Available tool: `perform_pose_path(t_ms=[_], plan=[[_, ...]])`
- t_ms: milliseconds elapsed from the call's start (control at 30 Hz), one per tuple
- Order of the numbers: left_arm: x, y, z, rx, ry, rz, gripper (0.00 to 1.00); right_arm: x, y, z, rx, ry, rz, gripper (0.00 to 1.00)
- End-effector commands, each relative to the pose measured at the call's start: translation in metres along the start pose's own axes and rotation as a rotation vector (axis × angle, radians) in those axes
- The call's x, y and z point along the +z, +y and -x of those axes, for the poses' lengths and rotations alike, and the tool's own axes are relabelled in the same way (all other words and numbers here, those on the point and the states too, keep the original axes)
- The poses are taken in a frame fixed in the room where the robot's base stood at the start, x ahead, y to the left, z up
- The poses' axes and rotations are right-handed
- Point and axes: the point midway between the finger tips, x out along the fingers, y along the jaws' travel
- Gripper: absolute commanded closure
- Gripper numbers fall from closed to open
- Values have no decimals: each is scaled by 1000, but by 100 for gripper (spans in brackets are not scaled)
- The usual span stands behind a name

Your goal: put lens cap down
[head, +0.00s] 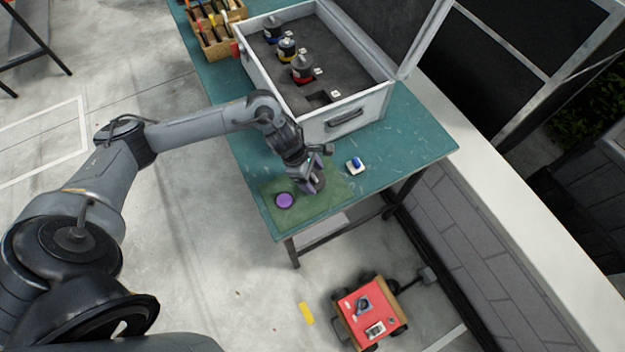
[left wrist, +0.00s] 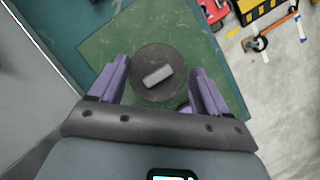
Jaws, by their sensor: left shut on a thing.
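My left gripper (head: 312,184) points down over the green mat (head: 328,190) at the table's near corner. It is shut on a dark round piece with a light grey bar on top (left wrist: 158,75), which I take for the lens cap. In the left wrist view the piece sits between the purple fingers; I cannot tell whether it touches the mat (left wrist: 105,50). A round purple disc with a darker rim (head: 284,200) lies on the mat left of the gripper. In the left wrist view the right finger mostly hides it. My right gripper is out of view.
An open grey case (head: 345,118) behind the gripper holds lenses with blue, yellow and red bands, and an empty slot. A small white and blue item (head: 355,165) lies right of the mat. A wooden tool box (head: 215,40) stands far back. A red-topped cart (head: 370,312) is on the floor.

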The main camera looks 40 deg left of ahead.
Motion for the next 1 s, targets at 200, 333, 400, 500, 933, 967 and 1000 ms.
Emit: perform_pose_path(t_ms=[200, 333, 400, 500, 933, 967, 1000], plan=[[-11, -2, -26, -3, 1, 3, 62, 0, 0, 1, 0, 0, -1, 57], [-14, -2, -32, -1, 2, 2, 62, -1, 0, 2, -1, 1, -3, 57], [-14, -2, -33, -1, 2, 1, 62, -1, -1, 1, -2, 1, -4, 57], [-14, -2, -33, 0, 2, 1, 68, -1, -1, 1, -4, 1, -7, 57], [-14, -2, -32, 0, 2, 1, 0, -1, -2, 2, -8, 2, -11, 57], [-14, -2, -32, 0, 2, 1, 0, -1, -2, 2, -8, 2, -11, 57], [-14, -2, -31, 0, 2, 1, 0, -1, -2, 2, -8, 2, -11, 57]])
